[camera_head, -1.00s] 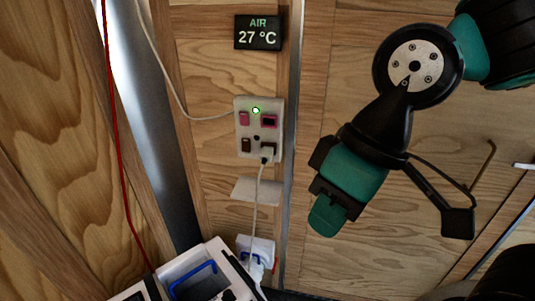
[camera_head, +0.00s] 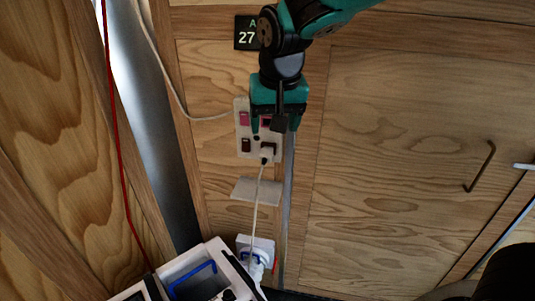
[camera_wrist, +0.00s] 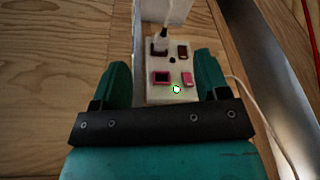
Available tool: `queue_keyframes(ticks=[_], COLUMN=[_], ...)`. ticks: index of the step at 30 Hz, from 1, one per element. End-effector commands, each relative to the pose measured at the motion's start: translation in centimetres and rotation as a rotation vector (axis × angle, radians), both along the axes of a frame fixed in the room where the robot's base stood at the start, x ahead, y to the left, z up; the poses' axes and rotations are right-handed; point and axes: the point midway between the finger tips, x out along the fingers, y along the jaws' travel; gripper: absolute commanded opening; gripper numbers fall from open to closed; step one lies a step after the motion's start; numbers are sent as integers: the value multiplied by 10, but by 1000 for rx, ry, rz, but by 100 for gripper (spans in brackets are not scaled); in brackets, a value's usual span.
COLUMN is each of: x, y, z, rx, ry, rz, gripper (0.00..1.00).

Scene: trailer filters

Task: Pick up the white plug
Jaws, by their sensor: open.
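A white socket panel (camera_head: 243,119) is on the wooden wall, with pink and dark outlets. A small white plug (camera_head: 266,153) with a pale cable sits at the panel's lower right outlet. In the wrist view the plug (camera_wrist: 162,40) shows at the panel's far left corner, beyond the fingertips. My gripper (camera_head: 275,128) is in front of the panel's upper part and hides some of it. In the wrist view my gripper (camera_wrist: 161,66) is open and empty, with one finger on each side of the panel. I cannot tell the gap in depth to the plug.
A small pale ledge (camera_head: 256,190) juts out below the panel. Lower down, a white adapter (camera_head: 257,244) and an open white box with a blue handle (camera_head: 196,279) stand close together. A display (camera_head: 244,33) is partly covered by my arm. A metal strip runs right of the panel.

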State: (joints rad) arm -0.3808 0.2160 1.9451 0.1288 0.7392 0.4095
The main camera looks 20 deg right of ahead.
Motion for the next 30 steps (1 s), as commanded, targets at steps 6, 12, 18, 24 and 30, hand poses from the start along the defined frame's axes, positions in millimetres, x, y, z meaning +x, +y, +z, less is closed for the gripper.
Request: queue_keyframes(ticks=[6, 12, 18, 24, 30], x=[79, 97, 110, 124, 132], y=[3, 0, -10, -18, -22], z=[-13, -26, -65, -105, -126], rx=[-64, -78, -79, -76, -75], ry=[-98, -122, -119, -120, -122], rz=[-329, -407, -406, -404, -403], gripper=[68, 68, 68, 68, 68])
